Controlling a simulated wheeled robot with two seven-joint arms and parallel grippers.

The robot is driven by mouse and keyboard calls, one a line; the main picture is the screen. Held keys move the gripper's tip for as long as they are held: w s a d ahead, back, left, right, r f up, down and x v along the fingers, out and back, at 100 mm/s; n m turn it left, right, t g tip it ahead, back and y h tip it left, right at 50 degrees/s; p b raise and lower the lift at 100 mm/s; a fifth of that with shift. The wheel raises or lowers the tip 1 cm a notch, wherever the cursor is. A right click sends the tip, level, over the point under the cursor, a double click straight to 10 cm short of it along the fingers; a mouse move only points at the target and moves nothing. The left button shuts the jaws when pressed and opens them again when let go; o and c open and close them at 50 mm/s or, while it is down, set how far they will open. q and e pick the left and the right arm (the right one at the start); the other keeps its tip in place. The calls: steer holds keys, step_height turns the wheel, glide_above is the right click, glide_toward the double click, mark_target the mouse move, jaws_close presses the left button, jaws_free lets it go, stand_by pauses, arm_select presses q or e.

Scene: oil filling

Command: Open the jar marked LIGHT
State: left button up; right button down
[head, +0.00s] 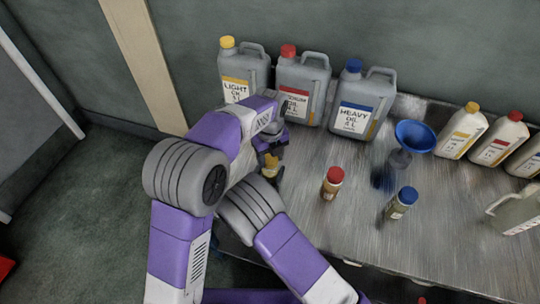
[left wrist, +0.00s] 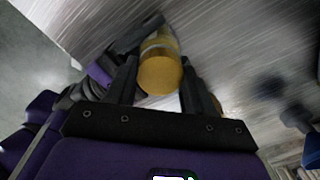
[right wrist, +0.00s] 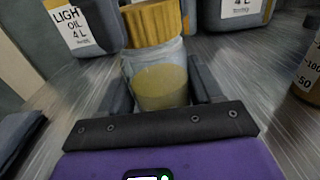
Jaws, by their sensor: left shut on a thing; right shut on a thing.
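The small clear jar with the yellow cap (head: 271,160) stands near the left end of the metal table, partly hidden by my arms; its label cannot be read. In the right wrist view, my right gripper (right wrist: 160,95) is shut around the jar's body (right wrist: 160,85), which holds yellowish oil. The ribbed yellow cap (right wrist: 152,22) is on top of it. In the left wrist view, my left gripper (left wrist: 160,82) comes from above, with its fingers shut on either side of the round yellow cap (left wrist: 160,76). The cap appears seated on the jar.
The LIGHT jug (head: 236,90), the red-capped jug (head: 303,103) and the HEAVY jug (head: 354,119) stand along the back. A red-capped jar (head: 332,185), a blue-capped jar (head: 401,204) and a blue funnel (head: 414,136) stand to the right. Several pale bottles (head: 462,134) are at far right.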

arm_select(q)
steer(key=shift+c, duration=0.8)
steer(key=n, duration=0.7)
steer(key=shift+r+n, duration=0.1)
steer(key=shift+n, duration=0.3)
steer(key=n, duration=0.3)
steer(key=shift+n, duration=0.4)
steer(key=n, duration=0.5)
steer(key=o, duration=1.2)
steer(key=shift+c, duration=0.2)
